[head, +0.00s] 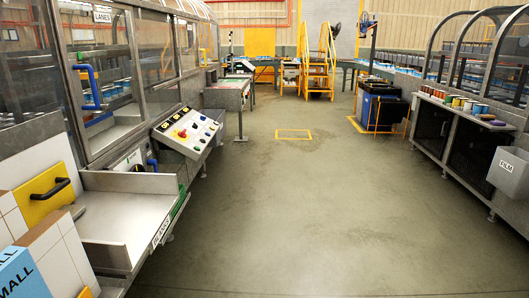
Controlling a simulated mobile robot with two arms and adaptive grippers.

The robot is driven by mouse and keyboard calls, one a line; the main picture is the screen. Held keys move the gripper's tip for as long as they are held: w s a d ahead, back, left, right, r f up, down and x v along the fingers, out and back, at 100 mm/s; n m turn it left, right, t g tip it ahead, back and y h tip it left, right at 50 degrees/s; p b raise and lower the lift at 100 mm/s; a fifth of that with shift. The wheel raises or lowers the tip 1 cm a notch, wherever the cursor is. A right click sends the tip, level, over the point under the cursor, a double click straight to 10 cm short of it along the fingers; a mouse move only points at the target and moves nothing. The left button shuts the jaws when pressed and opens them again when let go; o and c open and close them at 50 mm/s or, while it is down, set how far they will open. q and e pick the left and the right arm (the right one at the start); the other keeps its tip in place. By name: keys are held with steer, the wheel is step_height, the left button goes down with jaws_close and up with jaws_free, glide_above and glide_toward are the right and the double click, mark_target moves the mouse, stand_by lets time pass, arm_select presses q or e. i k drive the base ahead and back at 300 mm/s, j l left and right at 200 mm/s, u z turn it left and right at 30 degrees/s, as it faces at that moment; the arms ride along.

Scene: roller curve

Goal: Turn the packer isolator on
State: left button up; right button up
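No part labelled as the packer isolator can be read in the head view. A caged machine with clear guards stands at the left. A sloped grey control panel (188,130) on its front carries a red mushroom button on a yellow patch (180,133), and several small coloured buttons and labels. Below and left of the panel is a pale plate with a dark, small part (128,162), too small to tell whether it is a switch. Neither of my grippers is in view.
A steel tray marked BLANKS (125,215) juts out at the lower left, beside stacked cartons (45,235). The concrete floor (300,200) is clear in the middle. Yellow steps (320,70) stand at the back.

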mark_target(182, 133)
steer(key=i, duration=1.25)
steer(key=i+l+u, duration=0.1)
steer(key=i, duration=1.15)
